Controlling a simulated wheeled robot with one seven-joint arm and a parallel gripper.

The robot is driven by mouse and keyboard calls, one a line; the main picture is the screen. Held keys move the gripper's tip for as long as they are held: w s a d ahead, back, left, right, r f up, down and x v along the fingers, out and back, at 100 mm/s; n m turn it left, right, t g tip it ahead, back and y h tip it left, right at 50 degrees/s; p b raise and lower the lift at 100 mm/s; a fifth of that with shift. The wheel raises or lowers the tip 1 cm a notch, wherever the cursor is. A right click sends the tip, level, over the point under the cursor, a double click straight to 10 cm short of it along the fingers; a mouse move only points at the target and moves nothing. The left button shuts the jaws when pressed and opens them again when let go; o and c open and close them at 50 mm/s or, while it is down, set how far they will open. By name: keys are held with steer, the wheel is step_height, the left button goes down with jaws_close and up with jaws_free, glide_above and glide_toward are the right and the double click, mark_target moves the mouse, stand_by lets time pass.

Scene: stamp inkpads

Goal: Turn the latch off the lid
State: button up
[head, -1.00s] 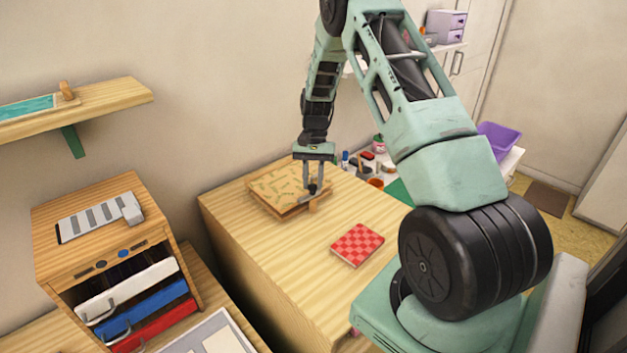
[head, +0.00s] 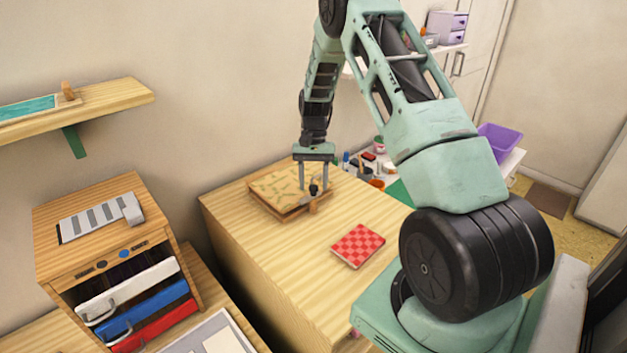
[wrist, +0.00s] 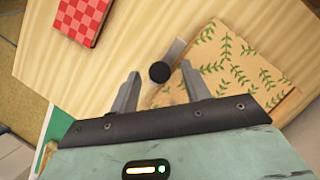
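The box (head: 276,206) stands on the wooden cabinet top, its lid (head: 283,185) patterned with green leaf sprigs. The lid (wrist: 235,62) also shows at right in the wrist view. The latch has a round black knob (wrist: 160,72) and a grey bar (wrist: 174,52). The bar points up and right from the knob, by the lid's edge; whether its end overlaps the lid is unclear. My gripper (wrist: 161,72) is open, with one finger on each side of the knob and a gap around it. In the head view, my gripper (head: 313,188) points down at the box's front edge.
A red checkered book (head: 357,245) lies on the cabinet top (head: 285,265), in front of the box. Bare wood surrounds the book. A small drawer unit (head: 110,250) stands at left. Small jars and pads sit on a surface behind the box.

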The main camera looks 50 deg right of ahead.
steer(key=b+v, duration=0.3)
steer(key=v, duration=1.4)
steer(key=shift+r+b, duration=0.15)
steer(key=shift+b, duration=0.2)
steer(key=shift+w+d, duration=0.1)
steer(key=shift+d, duration=0.05)
steer(key=s+a+r+n+t+h, duration=0.1)
steer(key=s+a+n, duration=0.25)
steer(key=a, duration=1.15)
steer(key=s+a+n, duration=0.2)
steer(key=a+n, duration=0.2)
steer(key=a, duration=1.1)
steer(key=s+a+n+h, duration=0.1)
steer(key=s+a+n, duration=0.3)
steer(key=s+a, duration=0.5)
steer(key=s+a+f+n+t, duration=0.1)
steer(key=s+a+f+n, duration=0.1)
steer(key=s, duration=0.6)
steer(key=s+a+f+n+t, duration=0.1)
steer(key=s+a+f+n, duration=0.1)
steer(key=s, duration=0.6)
steer(key=shift+s+a+f+n+h, duration=0.2)
steer(key=shift+f+n+h, duration=0.1)
steer(key=shift+n, duration=0.55)
